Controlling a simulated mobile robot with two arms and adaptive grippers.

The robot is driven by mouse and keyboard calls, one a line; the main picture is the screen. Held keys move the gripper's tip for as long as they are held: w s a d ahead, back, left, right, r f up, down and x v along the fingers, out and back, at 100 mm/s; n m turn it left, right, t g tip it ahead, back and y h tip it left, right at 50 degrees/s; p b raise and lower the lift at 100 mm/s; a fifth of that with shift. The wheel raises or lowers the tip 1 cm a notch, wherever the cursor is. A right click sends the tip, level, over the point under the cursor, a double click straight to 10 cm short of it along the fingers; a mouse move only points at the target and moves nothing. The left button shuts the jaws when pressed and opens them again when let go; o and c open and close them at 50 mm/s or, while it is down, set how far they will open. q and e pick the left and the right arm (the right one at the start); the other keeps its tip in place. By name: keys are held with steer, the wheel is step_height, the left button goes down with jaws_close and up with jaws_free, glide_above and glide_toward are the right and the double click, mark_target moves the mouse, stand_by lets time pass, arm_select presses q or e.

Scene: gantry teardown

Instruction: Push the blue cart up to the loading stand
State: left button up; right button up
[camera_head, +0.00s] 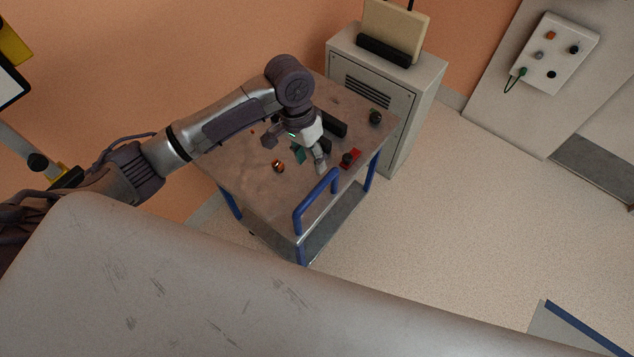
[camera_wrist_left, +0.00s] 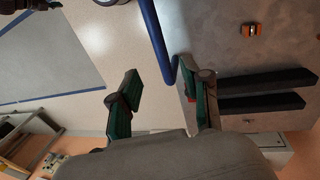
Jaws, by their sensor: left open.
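The blue cart (camera_head: 240,182) has a worn grey-brown top, blue legs, a lower shelf and a blue push handle (camera_head: 316,200) at its near right end. It stands beside a grey cabinet. My left gripper (camera_head: 310,160) is over the cart top, just behind the handle. In the left wrist view its two fingers (camera_wrist_left: 163,92) are spread with nothing between their tips. The blue handle (camera_wrist_left: 157,40) shows there just beyond the fingers; I cannot tell whether they touch. I cannot make out a loading stand for certain. My right gripper is not in view.
Small parts lie on the cart, including an orange one (camera_head: 278,166), a red one (camera_head: 350,159) and dark bars (camera_wrist_left: 262,90). The grey cabinet (camera_head: 395,95) stands close behind. A blue-edged grey surface (camera_head: 570,332) is at lower right. The floor right of the cart is clear.

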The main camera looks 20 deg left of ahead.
mark_target(317, 187)
arm_select(q)
steer(key=f, duration=0.3)
steer(key=d+f, duration=0.1)
steer(key=f, duration=0.2)
steer(key=d+f, duration=0.1)
steer(key=f, duration=0.2)
steer(key=shift+s+f, duration=0.35)
jaws_close()
